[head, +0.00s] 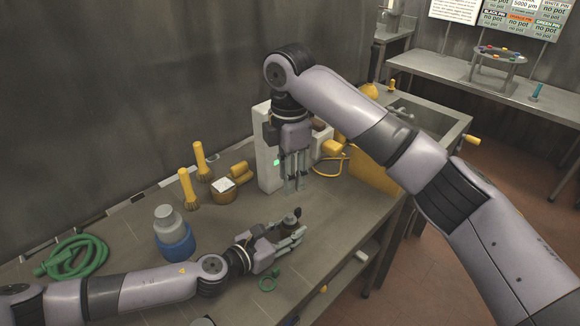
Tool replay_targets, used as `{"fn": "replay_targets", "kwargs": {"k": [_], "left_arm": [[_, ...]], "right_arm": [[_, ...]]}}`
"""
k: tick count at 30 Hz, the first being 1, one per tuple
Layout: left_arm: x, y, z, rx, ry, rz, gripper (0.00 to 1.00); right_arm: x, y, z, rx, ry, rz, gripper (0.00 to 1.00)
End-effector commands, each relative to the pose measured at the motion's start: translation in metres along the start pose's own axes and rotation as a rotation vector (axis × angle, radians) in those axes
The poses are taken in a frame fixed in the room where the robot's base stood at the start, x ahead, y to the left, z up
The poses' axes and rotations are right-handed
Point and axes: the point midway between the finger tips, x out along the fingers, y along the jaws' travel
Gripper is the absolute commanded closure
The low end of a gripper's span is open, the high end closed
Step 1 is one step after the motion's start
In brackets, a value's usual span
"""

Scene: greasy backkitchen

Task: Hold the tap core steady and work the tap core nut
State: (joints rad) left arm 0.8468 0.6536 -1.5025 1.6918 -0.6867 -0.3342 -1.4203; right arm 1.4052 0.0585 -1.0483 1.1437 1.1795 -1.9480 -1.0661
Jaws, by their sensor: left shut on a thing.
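The tap core (290,222) is a small brownish body with a dark upright top, low over the metal bench. My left gripper (292,238) comes in from the left and is shut on it, its fingers lying beside the body. The tap core nut cannot be told apart from the core at this size. My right gripper (293,184) points straight down, a little above and behind the core, apart from it. Its fingers are close together, and whether they are open or shut is unclear. I see nothing clearly between them.
A blue-and-grey bottle (172,236), yellow brushes (188,190) and a green hose (72,256) stand to the left. A pale box (267,150) is just behind my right gripper. A green ring (267,284) lies near the front edge. Bench between bottle and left gripper is clear.

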Motion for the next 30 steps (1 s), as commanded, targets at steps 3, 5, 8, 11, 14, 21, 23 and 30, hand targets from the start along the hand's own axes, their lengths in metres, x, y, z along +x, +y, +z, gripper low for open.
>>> {"fn": "replay_targets", "kwargs": {"k": [3,5,8,11,14,21,23,30], "left_arm": [[0.000,0.000,-0.002,0.000,0.003,0.000,1.00],[0.000,0.000,-0.002,0.000,0.003,0.000,1.00],[0.000,0.000,-0.002,0.000,0.003,0.000,1.00],[0.000,0.000,-0.002,0.000,0.003,0.000,1.00],[0.000,0.000,-0.002,0.000,0.003,0.000,1.00],[0.000,0.000,-0.002,0.000,0.002,0.000,1.00],[0.000,0.000,-0.002,0.000,0.002,0.000,1.00],[0.000,0.000,-0.002,0.000,0.002,0.001,1.00]], "right_arm": [[0.007,0.000,0.001,0.183,-0.001,0.000,0.70],[0.010,0.000,0.001,0.266,0.000,0.001,0.70],[0.015,-0.001,0.001,0.372,0.001,-0.002,0.70],[0.018,-0.001,0.002,0.436,0.002,-0.003,0.70],[0.023,-0.001,0.002,0.461,0.003,-0.005,0.70],[0.051,-0.001,0.001,0.461,0.003,-0.006,0.70],[0.060,-0.002,0.001,0.461,0.002,-0.007,0.70],[0.096,-0.002,0.001,0.461,0.002,-0.006,0.70]]}}
